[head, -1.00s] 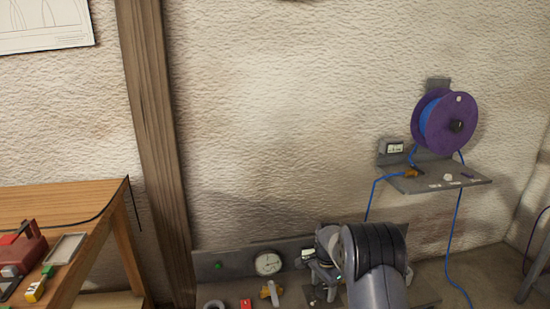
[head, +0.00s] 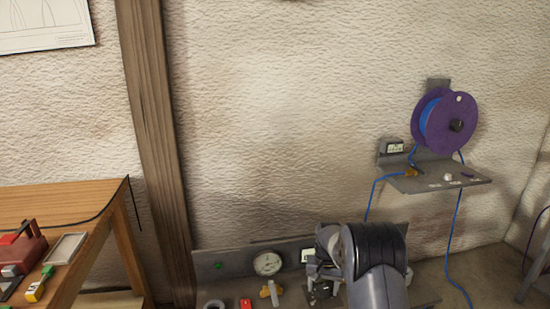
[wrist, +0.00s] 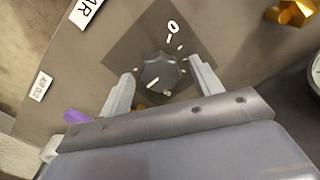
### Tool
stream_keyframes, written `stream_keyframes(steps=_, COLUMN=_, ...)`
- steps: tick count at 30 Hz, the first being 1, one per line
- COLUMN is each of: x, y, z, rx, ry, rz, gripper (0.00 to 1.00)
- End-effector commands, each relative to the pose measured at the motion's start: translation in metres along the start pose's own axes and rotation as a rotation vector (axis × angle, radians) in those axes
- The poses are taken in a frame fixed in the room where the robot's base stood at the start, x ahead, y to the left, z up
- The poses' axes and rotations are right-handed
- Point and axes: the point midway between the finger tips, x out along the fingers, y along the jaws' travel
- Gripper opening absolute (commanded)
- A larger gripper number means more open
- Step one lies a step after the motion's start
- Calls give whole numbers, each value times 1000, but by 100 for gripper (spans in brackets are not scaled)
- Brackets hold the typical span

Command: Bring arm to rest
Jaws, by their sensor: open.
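My gripper (head: 318,284) is low over the grey bench panel by the wall, with my arm in front of it in the head view. In the wrist view my gripper (wrist: 162,68) is open. Its two fingers stand on either side of a dark ribbed knob (wrist: 160,72), with a visible gap on each side. The knob sits on a dark square plate with white marks and a white ring-like symbol. Nothing is held between the fingers.
A shelf (head: 440,178) with a purple spool (head: 445,122) and blue cable is at right. A wooden table (head: 75,205) stands at left.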

Motion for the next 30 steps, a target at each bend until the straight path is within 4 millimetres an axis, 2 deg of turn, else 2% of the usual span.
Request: stream_keyframes(steps=30, x=0, y=0, z=0, rx=-765, ry=0, rz=0, gripper=61)
